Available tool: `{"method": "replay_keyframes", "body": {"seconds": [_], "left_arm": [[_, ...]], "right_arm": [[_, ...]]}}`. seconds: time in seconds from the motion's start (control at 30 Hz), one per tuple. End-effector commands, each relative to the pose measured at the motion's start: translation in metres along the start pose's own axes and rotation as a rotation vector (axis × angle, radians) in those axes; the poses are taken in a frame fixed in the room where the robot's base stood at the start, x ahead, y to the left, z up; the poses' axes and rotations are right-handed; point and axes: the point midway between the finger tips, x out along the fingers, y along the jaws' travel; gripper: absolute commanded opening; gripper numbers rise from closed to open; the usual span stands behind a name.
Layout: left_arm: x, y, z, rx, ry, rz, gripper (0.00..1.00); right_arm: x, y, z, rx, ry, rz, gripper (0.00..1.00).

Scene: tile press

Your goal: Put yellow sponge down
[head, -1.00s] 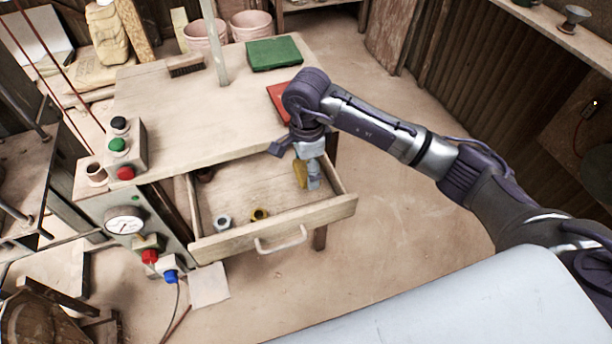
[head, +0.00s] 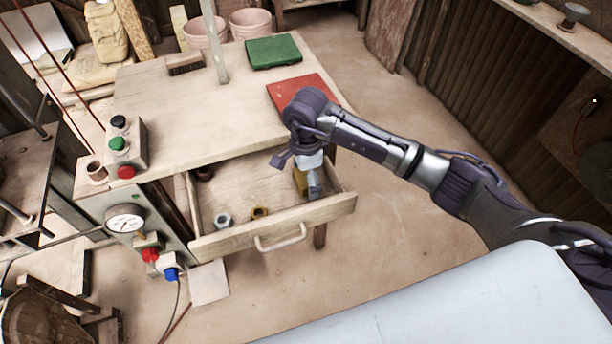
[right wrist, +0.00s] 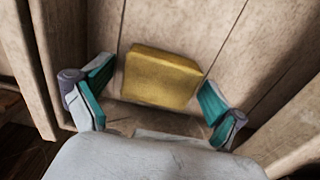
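The yellow sponge (head: 299,182) is inside the right end of the open drawer (head: 330,209), partly hidden by my right gripper (head: 313,190). In the right wrist view the sponge (right wrist: 162,77) lies on or just above the drawer's wooden bottom. My right gripper (right wrist: 157,95) is open around it there, its teal finger pads spread to either side. The pads look slightly apart from the sponge, though contact at the edges is hard to judge. My left gripper is not in view.
On the tabletop are a red mat (head: 293,90), a green pad (head: 273,52), a brush (head: 186,66) and a button box (head: 128,148). The drawer walls stand close around the right gripper.

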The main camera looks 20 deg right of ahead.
Motion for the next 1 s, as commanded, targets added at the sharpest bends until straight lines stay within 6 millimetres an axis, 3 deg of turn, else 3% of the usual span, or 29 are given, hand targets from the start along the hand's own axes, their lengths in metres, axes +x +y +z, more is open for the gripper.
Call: {"method": "replay_keyframes", "body": {"seconds": [0.4,0.8,1.0], "left_arm": [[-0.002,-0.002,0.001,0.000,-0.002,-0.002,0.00],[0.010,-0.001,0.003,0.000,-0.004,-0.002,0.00],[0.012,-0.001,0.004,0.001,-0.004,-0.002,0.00]], "right_arm": [[-0.010,-0.001,0.000,0.000,0.000,-0.002,0.97],[-0.091,-0.001,0.000,0.000,0.000,-0.005,0.97],[-0.117,0.000,0.000,0.001,0.000,-0.001,0.97]]}}
